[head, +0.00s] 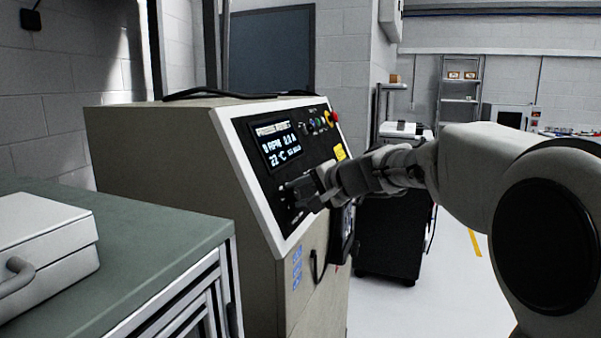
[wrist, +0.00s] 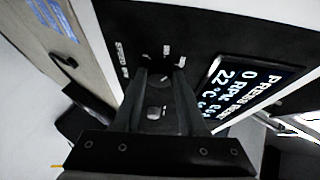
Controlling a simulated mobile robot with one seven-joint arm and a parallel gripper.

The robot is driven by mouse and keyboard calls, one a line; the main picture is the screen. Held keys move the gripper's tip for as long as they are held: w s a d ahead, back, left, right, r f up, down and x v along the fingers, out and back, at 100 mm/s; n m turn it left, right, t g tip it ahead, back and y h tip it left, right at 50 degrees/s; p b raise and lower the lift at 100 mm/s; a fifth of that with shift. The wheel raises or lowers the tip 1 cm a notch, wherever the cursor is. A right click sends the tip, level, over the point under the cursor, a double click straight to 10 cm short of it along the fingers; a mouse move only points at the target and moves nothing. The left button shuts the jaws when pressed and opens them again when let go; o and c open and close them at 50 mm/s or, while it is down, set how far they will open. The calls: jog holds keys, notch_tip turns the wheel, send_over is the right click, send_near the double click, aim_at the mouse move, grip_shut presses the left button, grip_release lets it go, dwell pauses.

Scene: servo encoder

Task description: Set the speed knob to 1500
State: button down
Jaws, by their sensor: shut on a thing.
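The control panel (head: 243,150) is the black sloping face of a beige cabinet. Its display (head: 281,144) reads 0 RPM and 22 °C, and it also shows in the wrist view (wrist: 243,82). My gripper (head: 296,196) is at the lower part of the panel, below the display. In the wrist view my gripper (wrist: 161,78) has its two fingers reaching to the panel beside the SPEED RPM lettering, shut on the dark speed knob (wrist: 161,77). The fingers and the dark surface hide most of the knob, and I cannot read its setting.
A red and yellow stop button (head: 331,118) and small buttons sit at the panel's upper right. A green-topped bench (head: 150,235) with a grey case (head: 40,245) stands at the left. A black cart (head: 390,235) stands behind my arm. Floor at the right is clear.

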jog(key=m+p, duration=0.1)
jog(key=p, duration=0.3)
jog(key=r+m+g+p, duration=0.1)
jog(key=m+p, duration=0.1)
jog(key=p, duration=0.2)
jog(key=m+g+h+p, duration=0.1)
jog(key=m+p, duration=0.1)
jog(key=p, duration=0.2)
jog(key=shift+w+a+r+p, duration=0.1)
jog(key=shift+r+p, duration=0.1)
jog(key=shift+p, duration=0.2)
jog(key=m+g+p, duration=0.2)
jog(key=m+p, duration=0.1)
jog(key=p, duration=0.6)
jog(key=shift+w+r+p, duration=0.1)
jog(key=shift+w+p, duration=0.1)
jog(key=shift+p, duration=0.1)
jog(key=m+g+p, duration=0.1)
jog(key=m+p, duration=0.1)
jog(key=p, duration=0.2)
jog(key=shift+w+m+g, duration=0.15)
jog(key=shift+m+g, duration=0.15)
jog(key=shift+m, duration=0.1)
jog(key=shift+w+f+m+g+p, duration=0.15)
jog(key=shift+f+m+g+p, duration=0.2)
jog(key=shift+m+g+p, duration=0.55)
jog(key=shift+m, duration=0.3)
jog(key=shift+c, duration=2.4)
grip_release()
